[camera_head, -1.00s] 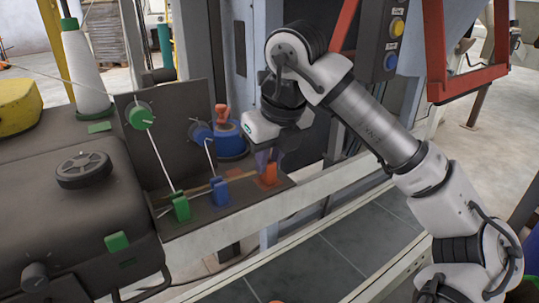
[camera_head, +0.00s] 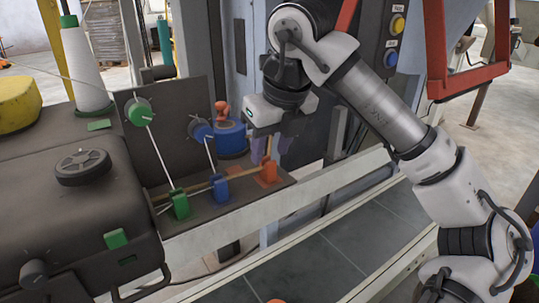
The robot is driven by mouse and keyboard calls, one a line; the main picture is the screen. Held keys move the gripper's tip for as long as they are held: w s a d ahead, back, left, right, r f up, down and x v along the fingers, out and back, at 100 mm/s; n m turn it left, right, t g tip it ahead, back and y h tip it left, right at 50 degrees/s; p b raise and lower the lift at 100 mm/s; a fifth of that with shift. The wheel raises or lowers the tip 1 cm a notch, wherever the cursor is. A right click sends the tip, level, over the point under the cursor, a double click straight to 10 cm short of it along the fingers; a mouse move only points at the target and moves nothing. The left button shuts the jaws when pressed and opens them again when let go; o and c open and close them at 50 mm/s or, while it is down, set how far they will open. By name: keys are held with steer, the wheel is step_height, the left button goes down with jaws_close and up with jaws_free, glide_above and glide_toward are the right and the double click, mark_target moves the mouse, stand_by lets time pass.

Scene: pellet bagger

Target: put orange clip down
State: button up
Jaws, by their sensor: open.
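The orange clip (camera_head: 266,172) stands on the dark shelf at the right end of a row of coloured clips. The blue clip (camera_head: 220,190) and the green clip (camera_head: 180,205) stand to its left. My gripper (camera_head: 266,150) points down just above the orange clip, with its fingers close to the clip's top. It is open, and its fingers are small and partly blurred against the dark background. I cannot tell whether a finger touches the clip.
A green knob (camera_head: 139,112) and a blue knob (camera_head: 200,130) sit on the upright plate, with white strands down to their clips. A blue spool (camera_head: 231,138) with an orange top stands behind. A pale rail (camera_head: 290,203) runs along the shelf's front.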

steer(key=v, duration=1)
steer(key=shift+b, duration=0.45)
steer(key=shift+f, duration=0.1)
